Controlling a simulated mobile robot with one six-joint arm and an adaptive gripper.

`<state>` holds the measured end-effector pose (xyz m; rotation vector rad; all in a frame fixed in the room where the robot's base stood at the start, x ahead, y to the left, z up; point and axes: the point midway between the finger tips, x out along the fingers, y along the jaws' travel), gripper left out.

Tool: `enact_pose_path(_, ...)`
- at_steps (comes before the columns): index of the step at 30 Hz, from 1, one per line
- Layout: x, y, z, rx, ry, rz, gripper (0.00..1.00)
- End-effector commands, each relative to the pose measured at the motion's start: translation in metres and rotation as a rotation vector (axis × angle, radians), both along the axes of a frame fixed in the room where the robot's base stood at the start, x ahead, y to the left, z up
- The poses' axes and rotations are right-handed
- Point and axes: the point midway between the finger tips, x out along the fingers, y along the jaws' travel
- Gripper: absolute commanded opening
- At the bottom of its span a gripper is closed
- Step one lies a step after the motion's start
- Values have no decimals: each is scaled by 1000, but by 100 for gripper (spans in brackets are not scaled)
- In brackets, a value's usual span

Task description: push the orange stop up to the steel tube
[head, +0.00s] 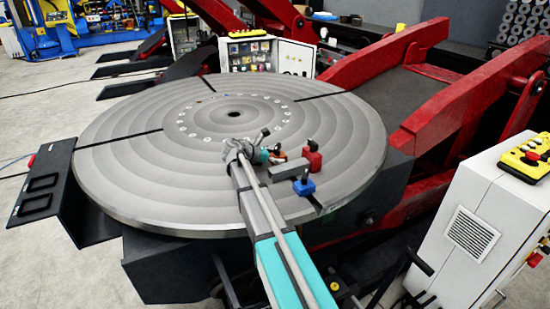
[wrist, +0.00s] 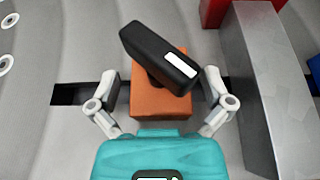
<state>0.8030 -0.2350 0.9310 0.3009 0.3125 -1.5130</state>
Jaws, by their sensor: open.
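The orange stop (wrist: 146,101) sits on the slotted round table, with a black clamp handle (wrist: 155,55) lying slantwise across its top. The steel tube (wrist: 252,70) is a grey rectangular bar to the right of the stop, and a gap separates them. In the head view the tube (head: 287,169) lies near the table's front right, and the stop is mostly hidden by my gripper. My gripper (wrist: 161,96) is open, one finger on each side of the stop. The right finger is in the gap between stop and tube. I cannot tell whether either finger touches the stop.
A red stop (head: 312,158) and a blue stop (head: 304,186) with dark handles stand beyond the tube. The round table (head: 130,190) is bare to the left. A dark slot (wrist: 70,94) runs under the orange stop. A white control cabinet (head: 478,225) stands at right.

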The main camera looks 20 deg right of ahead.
Motion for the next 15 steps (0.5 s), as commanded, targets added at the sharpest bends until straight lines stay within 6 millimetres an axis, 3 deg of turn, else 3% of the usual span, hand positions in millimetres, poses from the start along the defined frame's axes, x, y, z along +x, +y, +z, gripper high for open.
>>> enact_pose_path(5,0,0,0,0,0,0,100)
enact_pose_path(6,0,0,0,0,0,0,96)
enact_pose_path(15,0,-1,0,0,-1,-1,41)
